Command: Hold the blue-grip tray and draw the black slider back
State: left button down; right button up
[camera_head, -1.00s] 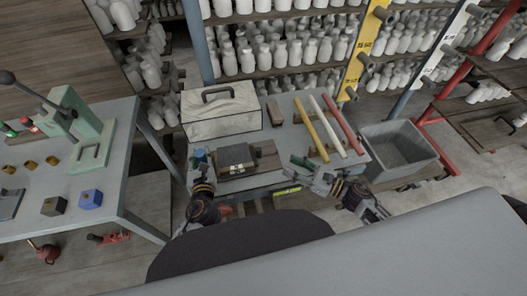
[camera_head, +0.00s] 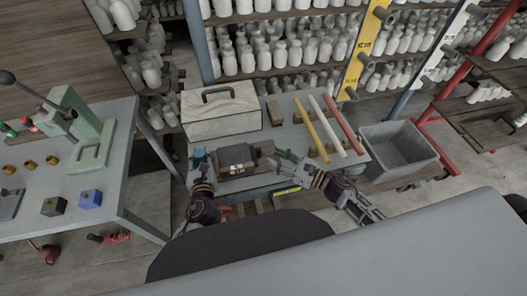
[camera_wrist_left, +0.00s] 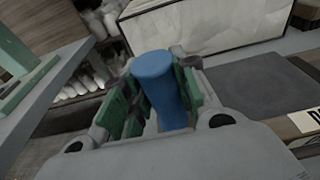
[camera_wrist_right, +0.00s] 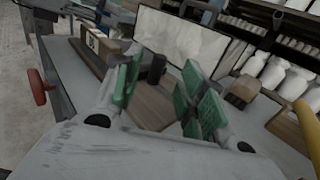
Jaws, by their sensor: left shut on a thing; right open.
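The tray (camera_head: 236,155) lies on the grey table in the head view, with a dark grey top and wooden parts. Its blue grip (camera_wrist_left: 161,88) stands between the green pads of my left gripper (camera_wrist_left: 155,92), which is shut on it at the tray's left end. The black slider (camera_wrist_right: 155,68) shows as a small dark block above a wooden board in the right wrist view. My right gripper (camera_wrist_right: 160,88) is open and empty, just right of the tray in the head view. The slider lies beyond its fingertips, between them in the picture; exact distance is unclear.
A pale box with a black handle (camera_head: 221,109) stands behind the tray. A grey bin (camera_head: 398,146) is at the far right. A green press (camera_head: 82,130) stands on the left table.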

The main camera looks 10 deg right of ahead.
aim_at(256, 153)
jog(key=shift+x, duration=2.95)
grip_shut()
